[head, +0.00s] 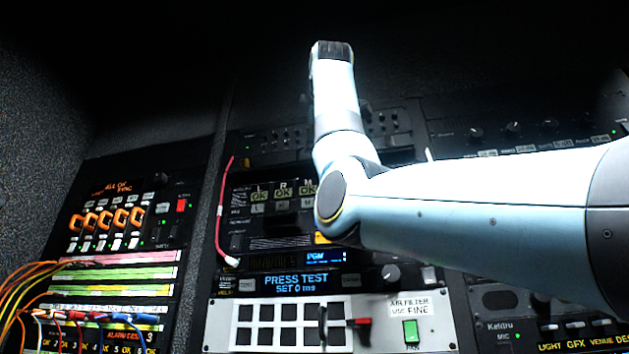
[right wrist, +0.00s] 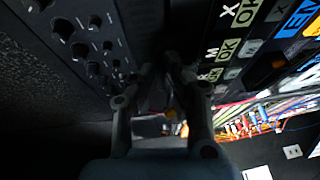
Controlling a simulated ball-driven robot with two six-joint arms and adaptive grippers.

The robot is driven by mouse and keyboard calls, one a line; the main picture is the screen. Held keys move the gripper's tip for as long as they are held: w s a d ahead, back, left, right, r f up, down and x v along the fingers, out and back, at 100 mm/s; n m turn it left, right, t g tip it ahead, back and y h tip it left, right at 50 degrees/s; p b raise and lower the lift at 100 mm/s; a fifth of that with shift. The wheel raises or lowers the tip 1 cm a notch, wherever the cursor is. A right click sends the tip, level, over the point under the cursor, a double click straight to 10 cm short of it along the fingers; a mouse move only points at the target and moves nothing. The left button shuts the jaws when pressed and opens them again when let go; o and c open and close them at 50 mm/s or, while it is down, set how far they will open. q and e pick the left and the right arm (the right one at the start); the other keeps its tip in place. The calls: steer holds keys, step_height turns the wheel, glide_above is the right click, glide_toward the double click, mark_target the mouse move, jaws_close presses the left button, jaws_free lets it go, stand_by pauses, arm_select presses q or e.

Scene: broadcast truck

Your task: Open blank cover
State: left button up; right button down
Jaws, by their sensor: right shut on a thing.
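My right gripper (right wrist: 160,72) shows in the right wrist view with its two fingers close together. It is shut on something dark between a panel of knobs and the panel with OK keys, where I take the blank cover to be. The cover's outline and how far it stands open cannot be made out in the dark. In the head view my right arm comes in from the right and bends upward, hiding the fingers and the gripped spot. My left gripper is not in view.
A knob unit (right wrist: 88,45) lies on one side of the fingers, and OK keys (head: 283,193) on the other. A red cord (head: 220,208) hangs at the rack's left. A red lever (head: 359,322) juts from the lower light panel. Orange and yellow cables (head: 22,285) fill the lower left.

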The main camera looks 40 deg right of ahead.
steer(key=shift+w+d+r+m+g+y, duration=0.2)
steer(key=shift+r+m+g+y, duration=0.4)
steer(key=shift+g, duration=0.5)
steer(key=c, duration=1.7)
jaws_free()
steer(key=v, duration=1.2)
steer(key=shift+r, duration=0.1)
